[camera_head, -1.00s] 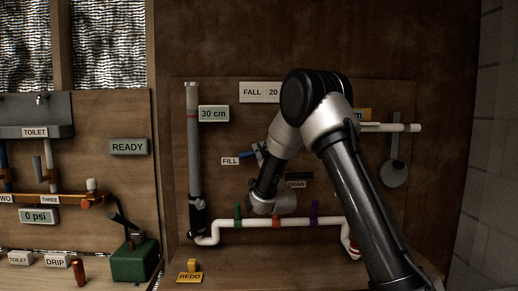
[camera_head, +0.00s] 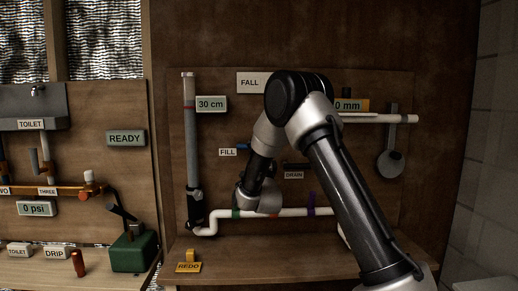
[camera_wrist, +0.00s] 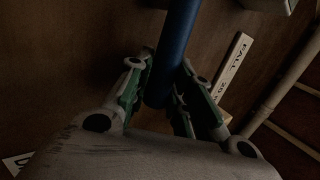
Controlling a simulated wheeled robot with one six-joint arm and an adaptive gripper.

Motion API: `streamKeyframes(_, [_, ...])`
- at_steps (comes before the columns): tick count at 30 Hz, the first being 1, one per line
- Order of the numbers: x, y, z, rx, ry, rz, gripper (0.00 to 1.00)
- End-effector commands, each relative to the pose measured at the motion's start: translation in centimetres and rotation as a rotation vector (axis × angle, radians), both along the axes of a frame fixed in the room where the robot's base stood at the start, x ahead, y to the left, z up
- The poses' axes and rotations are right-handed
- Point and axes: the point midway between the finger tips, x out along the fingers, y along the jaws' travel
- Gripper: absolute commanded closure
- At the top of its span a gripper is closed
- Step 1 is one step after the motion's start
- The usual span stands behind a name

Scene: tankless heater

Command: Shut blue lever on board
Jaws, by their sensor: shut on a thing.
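The blue lever (camera_head: 242,147) is on the wooden board beside the FILL label (camera_head: 227,152); in the head view only a short part of it shows, and my arm hides the rest. In the wrist view a blue bar (camera_wrist: 178,50) runs down from the top edge between the fingers of my gripper (camera_wrist: 164,98). My gripper is closed on this bar. In the head view the fingers cannot be made out behind my wrist.
A clear upright tube (camera_head: 191,130) stands left of the lever, beside a 30 cm sign (camera_head: 211,104). A white pipe (camera_head: 290,212) with coloured bands runs below. The DRAIN label (camera_head: 293,175) is to the right. A grey round paddle (camera_head: 390,164) hangs farther right.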

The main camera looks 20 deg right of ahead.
Motion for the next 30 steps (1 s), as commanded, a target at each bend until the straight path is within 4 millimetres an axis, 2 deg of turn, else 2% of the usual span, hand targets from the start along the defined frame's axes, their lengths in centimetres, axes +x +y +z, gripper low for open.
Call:
streamKeyframes(1, [0.0, -0.1, -0.2, 0.002, 0.005, -0.002, 1.0])
streamKeyframes(2, [0.0, -0.1, -0.2, 0.002, 0.006, -0.002, 0.77])
streamKeyframes(5, [0.0, -0.1, -0.2, 0.001, 0.005, -0.002, 0.58])
streamKeyframes(6, [0.0, -0.1, -0.2, 0.001, 0.005, -0.002, 0.56])
streamKeyframes(17, [-0.4, 0.1, -0.4, -0.001, 0.003, 0.0, 0.56])
streamKeyframes(20, [-1.4, 0.3, -1.2, -0.001, 0.006, 0.001, 0.56])
streamKeyframes(30, [-7.5, 1.2, -5.3, -0.001, 0.007, 0.0, 0.56])
